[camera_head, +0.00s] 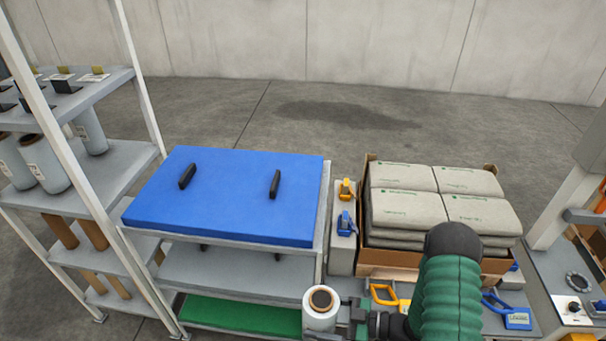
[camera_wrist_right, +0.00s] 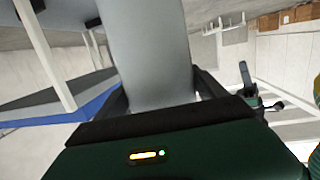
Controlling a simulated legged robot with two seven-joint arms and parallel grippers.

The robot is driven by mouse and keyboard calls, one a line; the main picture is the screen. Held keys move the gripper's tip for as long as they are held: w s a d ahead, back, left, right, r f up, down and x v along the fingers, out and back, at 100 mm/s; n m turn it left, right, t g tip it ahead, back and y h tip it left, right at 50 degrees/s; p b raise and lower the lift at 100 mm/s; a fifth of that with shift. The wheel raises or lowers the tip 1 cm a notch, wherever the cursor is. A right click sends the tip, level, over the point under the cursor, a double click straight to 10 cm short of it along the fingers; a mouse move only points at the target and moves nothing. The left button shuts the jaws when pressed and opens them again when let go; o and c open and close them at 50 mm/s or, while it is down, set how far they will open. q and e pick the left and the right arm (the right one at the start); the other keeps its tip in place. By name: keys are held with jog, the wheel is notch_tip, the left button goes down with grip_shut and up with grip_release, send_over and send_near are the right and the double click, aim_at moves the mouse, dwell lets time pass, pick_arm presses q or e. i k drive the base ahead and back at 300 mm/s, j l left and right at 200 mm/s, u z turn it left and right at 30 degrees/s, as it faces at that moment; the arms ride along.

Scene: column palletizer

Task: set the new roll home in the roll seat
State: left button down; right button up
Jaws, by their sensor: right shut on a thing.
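The roll (camera_head: 320,319), grey-white with a brown core ring around a dark hole on top, stands upright at the bottom middle of the head view. My right gripper (camera_head: 350,322) is shut on it from the right side. In the right wrist view the roll (camera_wrist_right: 147,50) fills the space between the two dark fingers (camera_wrist_right: 160,95); its lower end is hidden behind the gripper body. My left gripper is in neither view. I cannot identify the roll seat for certain; a dark ring (camera_head: 580,281) lies on a grey surface at the far right.
A shelf rack (camera_head: 95,168) with several similar rolls stands at the left. A blue panel with black handles (camera_head: 228,196) tops a grey rack beside it. An open carton (camera_head: 389,260) of stacked bags stands behind my right arm. Yellow and blue handled items lie near the arm.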

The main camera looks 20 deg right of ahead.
aim_at(578, 282)
jog(key=k+l, duration=0.1)
jog(key=l, duration=0.5)
jog(key=k+l+z, duration=0.15)
jog(key=l, duration=0.4)
jog(key=k+l, duration=0.1)
jog(key=l, duration=0.5)
jog(key=k+l+z, duration=0.1)
jog(key=l, duration=1.15)
jog(key=i+l+z, duration=0.1)
jog(key=l, duration=0.5)
jog(key=i+l, duration=0.1)
jog(key=l, duration=0.55)
jog(key=l+z, duration=0.1)
jog(key=l, duration=0.5)
